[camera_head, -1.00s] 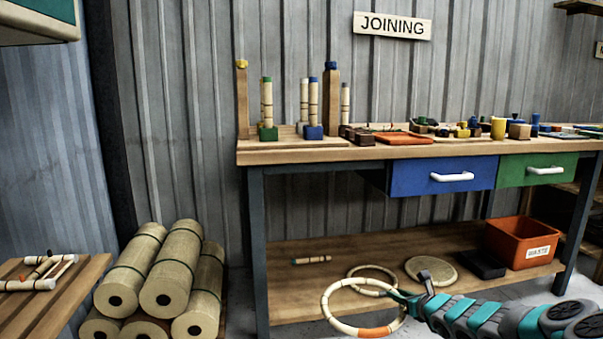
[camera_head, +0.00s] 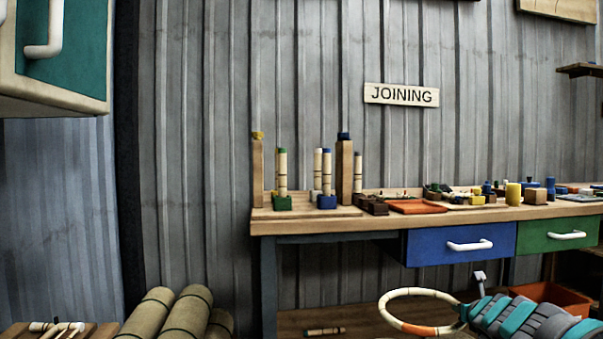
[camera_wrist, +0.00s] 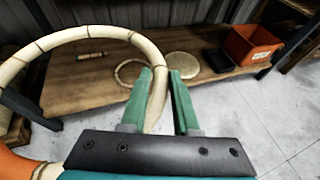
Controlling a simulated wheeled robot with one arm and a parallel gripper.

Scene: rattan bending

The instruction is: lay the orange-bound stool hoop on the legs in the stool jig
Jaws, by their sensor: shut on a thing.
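The orange-bound stool hoop (camera_head: 386,312) is a pale ring with dark bands and an orange-wrapped part at its front. My gripper (camera_head: 464,312) is shut on the hoop's right side and holds it in front of the bench, below the top. In the wrist view the hoop (camera_wrist: 88,34) passes between the green fingers of my gripper (camera_wrist: 160,82). The stool jig (camera_head: 300,212) stands at the bench top's left end, with a yellow-topped and a blue-topped post. Pale legs (camera_head: 282,172) stand upright in it, some in green and blue blocks. The hoop is apart from them.
The bench (camera_head: 330,226) has blue (camera_head: 440,250) and green drawers below its top. Small parts and an orange tray (camera_head: 417,207) lie right of the jig. Another ring (camera_wrist: 130,73) and a round disc lie on the lower shelf. A teal cabinet (camera_head: 80,45) hangs upper left.

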